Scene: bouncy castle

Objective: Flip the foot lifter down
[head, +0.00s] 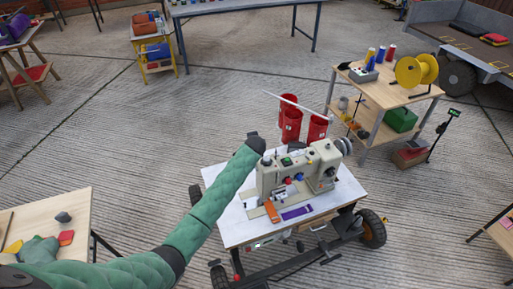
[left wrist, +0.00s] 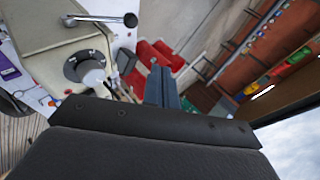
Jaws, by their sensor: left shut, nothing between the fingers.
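The beige sewing machine (head: 285,170) stands on a white-topped wheeled table. My left arm, in a green sleeve, reaches from the lower left to the machine's left end. My left gripper (head: 256,143) is beside the top of that end; its fingers are hard to make out there. In the left wrist view its fingers (left wrist: 162,86) are shut together and empty. The machine (left wrist: 60,45) fills the upper left of that view. A metal lever with a black ball end (left wrist: 104,18), which looks like the foot lifter, sticks out from it, apart from the fingers. My right gripper is not in view.
Red thread containers (head: 291,124) stand behind the machine. An orange piece (head: 271,211) and a purple piece (head: 297,213) lie at the front of the white tabletop (head: 235,225). A wooden bench (head: 385,90) with a yellow spool stands behind right. Open concrete floor surrounds the table.

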